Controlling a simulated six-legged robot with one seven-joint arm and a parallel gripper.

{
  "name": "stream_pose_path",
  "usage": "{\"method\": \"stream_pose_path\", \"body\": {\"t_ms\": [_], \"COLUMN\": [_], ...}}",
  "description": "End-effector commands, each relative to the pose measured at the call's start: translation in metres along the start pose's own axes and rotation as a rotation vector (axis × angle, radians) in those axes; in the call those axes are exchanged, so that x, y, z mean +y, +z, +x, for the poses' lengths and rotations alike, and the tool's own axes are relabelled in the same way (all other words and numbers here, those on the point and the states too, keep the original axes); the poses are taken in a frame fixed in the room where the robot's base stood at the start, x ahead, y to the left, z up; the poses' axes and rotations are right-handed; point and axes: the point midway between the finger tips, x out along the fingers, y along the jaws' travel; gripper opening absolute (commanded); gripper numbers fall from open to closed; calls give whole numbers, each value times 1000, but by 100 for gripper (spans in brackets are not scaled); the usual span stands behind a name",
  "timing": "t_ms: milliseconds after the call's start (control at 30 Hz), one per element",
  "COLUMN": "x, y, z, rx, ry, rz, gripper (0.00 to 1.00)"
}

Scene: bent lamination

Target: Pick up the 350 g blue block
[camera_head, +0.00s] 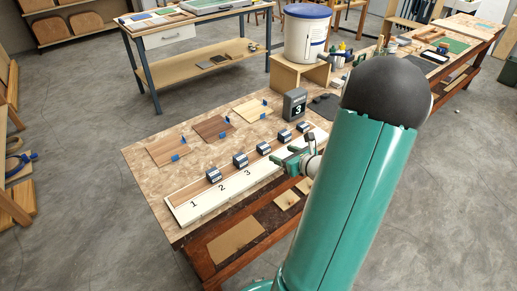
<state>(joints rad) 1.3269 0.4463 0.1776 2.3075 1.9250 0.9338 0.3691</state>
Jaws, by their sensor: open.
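Several similar dark blue-grey blocks stand in a row on a pale numbered board (185,212). My gripper (284,163), with green jaws, is open and seems empty over the board's front side, right of the middle block. My arm hides part of the board's right end.
Three thin wood panels with small blue pieces lie behind the row, one of them a dark panel (213,128). A grey display showing 3 (295,105) stands at the back right. A white bucket (306,35) sits on a wooden stand.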

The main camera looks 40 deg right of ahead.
Motion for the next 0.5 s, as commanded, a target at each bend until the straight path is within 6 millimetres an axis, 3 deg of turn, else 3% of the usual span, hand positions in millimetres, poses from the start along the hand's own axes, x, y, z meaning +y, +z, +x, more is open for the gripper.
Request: {"method": "stream_pose_path", "body": {"t_ms": [233, 500], "x": [0, 3], "y": [0, 2], "z": [49, 75], "rx": [-1, -1], "ry": [6, 8], "rz": [0, -3], "gripper": [62, 62]}}
